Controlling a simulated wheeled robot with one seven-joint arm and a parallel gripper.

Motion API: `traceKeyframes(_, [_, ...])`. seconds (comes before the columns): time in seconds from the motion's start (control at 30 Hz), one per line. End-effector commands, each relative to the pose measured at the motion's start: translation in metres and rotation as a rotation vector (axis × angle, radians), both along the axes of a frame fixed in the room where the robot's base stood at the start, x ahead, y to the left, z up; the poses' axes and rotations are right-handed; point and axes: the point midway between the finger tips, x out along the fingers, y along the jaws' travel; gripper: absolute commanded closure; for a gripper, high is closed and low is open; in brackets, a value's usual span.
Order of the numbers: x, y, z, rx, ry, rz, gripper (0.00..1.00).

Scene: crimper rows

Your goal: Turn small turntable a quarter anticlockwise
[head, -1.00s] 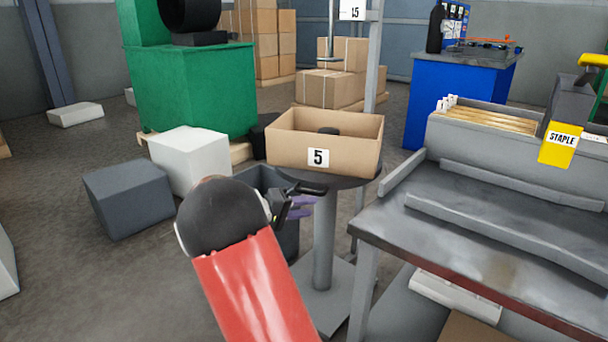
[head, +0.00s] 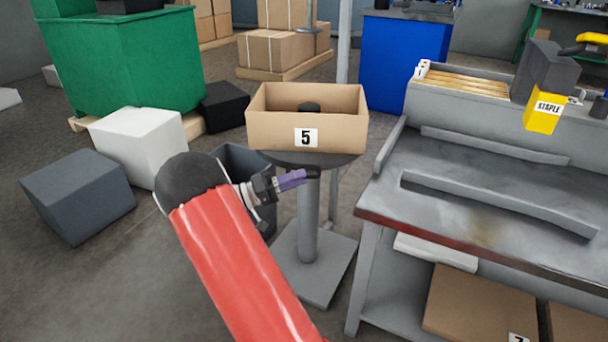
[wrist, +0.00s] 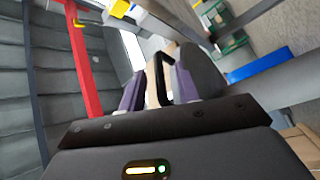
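The small turntable (head: 330,158) is a dark round disc on a grey pedestal (head: 308,220). My gripper (head: 298,178), with purple finger pads, is just below the disc's front edge. A small dark stub (head: 314,173) shows at its fingertips. In the wrist view the fingers (wrist: 160,88) stand apart. A thin black bent piece (wrist: 162,85) shows between them, with a tan surface behind it. Contact cannot be made out.
A grey workbench (head: 470,215) with a yellow STAPLE sign (head: 543,119) stands close on the right. A dark bin (head: 250,165) is behind my arm. White (head: 140,143) and grey (head: 78,195) blocks and a green container (head: 130,65) are on the left.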

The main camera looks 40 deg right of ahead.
Motion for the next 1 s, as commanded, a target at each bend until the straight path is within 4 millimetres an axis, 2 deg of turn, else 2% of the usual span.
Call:
traceKeyframes(0.2, [-0.009, -0.020, 0.005, 0.001, -0.001, 0.000, 0.67])
traceKeyframes(0.5, [-0.010, -0.023, 0.005, 0.001, 0.001, 0.000, 0.67])
traceKeyframes(0.77, [-0.010, -0.023, 0.005, 0.001, 0.001, 0.000, 1.00])
traceKeyframes(1.0, [-0.010, -0.023, 0.006, 0.000, 0.000, 0.000, 1.00])
